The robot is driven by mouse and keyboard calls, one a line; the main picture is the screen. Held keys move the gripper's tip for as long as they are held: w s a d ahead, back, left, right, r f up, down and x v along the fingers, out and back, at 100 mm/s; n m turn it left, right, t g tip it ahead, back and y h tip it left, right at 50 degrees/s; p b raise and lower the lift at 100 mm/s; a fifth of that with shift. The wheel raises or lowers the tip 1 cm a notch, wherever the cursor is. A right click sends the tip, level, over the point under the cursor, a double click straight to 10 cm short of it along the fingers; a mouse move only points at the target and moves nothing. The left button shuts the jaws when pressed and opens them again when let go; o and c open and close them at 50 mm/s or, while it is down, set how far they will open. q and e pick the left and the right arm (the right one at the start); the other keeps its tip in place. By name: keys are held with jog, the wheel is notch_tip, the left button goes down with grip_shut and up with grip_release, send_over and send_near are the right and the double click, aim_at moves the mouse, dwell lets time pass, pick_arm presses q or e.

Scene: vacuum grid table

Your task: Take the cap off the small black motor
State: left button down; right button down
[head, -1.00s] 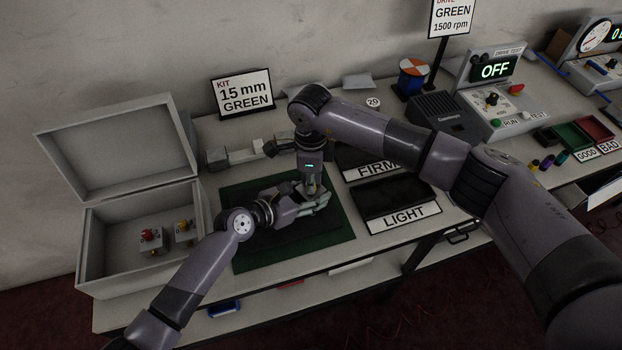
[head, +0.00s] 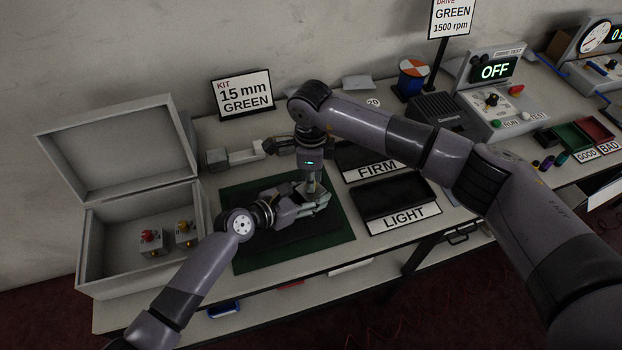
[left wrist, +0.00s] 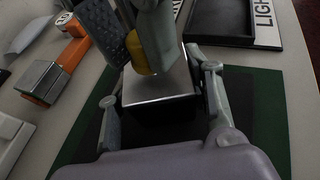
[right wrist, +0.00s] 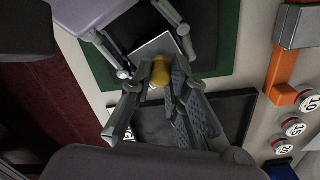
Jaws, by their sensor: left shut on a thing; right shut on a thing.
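The small motor (left wrist: 160,118) is a dark block with a bright metallic top face. It sits between the fingers of my left gripper (left wrist: 161,88), which is shut on it over the mat. A yellow cap (left wrist: 138,54) is at the motor's top face. My right gripper (right wrist: 160,78) comes down from above and is shut on this cap (right wrist: 160,70). I cannot tell whether the cap still touches the motor. In the head view the two grippers meet over the mat, and their fingers hide the motor and cap.
The motor is over a green mat (head: 238,253) with a dark middle. An open grey box (head: 103,281) with red- and yellow-topped parts is at left. Black FIRM and LIGHT trays (head: 400,190) lie to the right. An orange and grey fixture (right wrist: 284,62) stands nearby.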

jog(key=shift+r, duration=0.55)
jog(key=shift+r, duration=0.1)
jog(key=shift+r, duration=1.9)
pick_arm(q)
jog(key=c, duration=0.7)
grip_release()
